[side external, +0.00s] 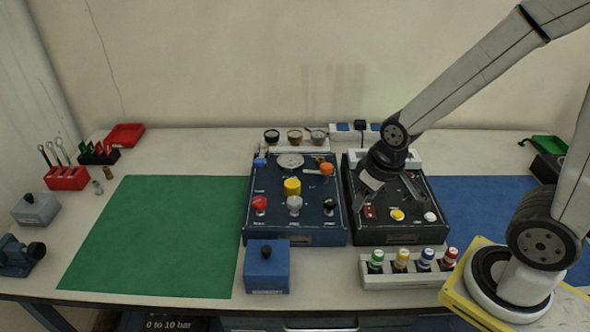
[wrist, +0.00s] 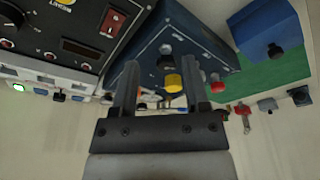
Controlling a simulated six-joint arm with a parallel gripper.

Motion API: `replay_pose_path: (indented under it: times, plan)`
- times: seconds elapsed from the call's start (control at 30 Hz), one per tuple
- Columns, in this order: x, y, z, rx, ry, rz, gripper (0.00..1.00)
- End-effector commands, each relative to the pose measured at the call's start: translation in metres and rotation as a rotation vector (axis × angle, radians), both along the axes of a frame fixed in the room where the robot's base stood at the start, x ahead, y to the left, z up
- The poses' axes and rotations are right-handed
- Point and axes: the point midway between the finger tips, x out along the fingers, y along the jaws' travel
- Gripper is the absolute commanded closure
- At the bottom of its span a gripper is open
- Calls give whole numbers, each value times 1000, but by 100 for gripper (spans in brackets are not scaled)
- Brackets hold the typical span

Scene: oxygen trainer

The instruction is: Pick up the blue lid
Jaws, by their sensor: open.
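A blue box (side external: 267,272) with a blue top and a black knob stands at the front edge, left of the tray of bottles; its top (side external: 267,250) looks like the blue lid. It also shows at the upper right of the wrist view (wrist: 268,30). A bottle with a blue cap (side external: 426,254) stands in the tray too. My gripper (side external: 369,196) is open and empty above the black panel, right of and behind the blue box. In the wrist view its two fingers (wrist: 158,80) are apart with nothing held between them.
The blue panel (side external: 333,219) with knobs and the black panel (side external: 383,237) stand side by side. A white tray (side external: 372,283) holds several capped bottles. The green mat (side external: 150,235) on the left is clear. Tool holders stand at far left.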

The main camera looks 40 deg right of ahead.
Motion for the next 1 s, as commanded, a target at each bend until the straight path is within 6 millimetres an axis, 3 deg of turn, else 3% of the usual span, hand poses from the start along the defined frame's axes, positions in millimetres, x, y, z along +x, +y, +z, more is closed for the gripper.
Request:
replay_pose_path:
  times: [0.17, 0.23, 0.67, 1.0]
  plan:
    - [0, 0, 0, 0, 0, 0, 41]
    - [0, 0, 0, 0, 0, 0, 28]
    - [4, 0, -1, -5, -15, 11, 28]
    - [40, 8, -16, -42, -190, 142, 28]
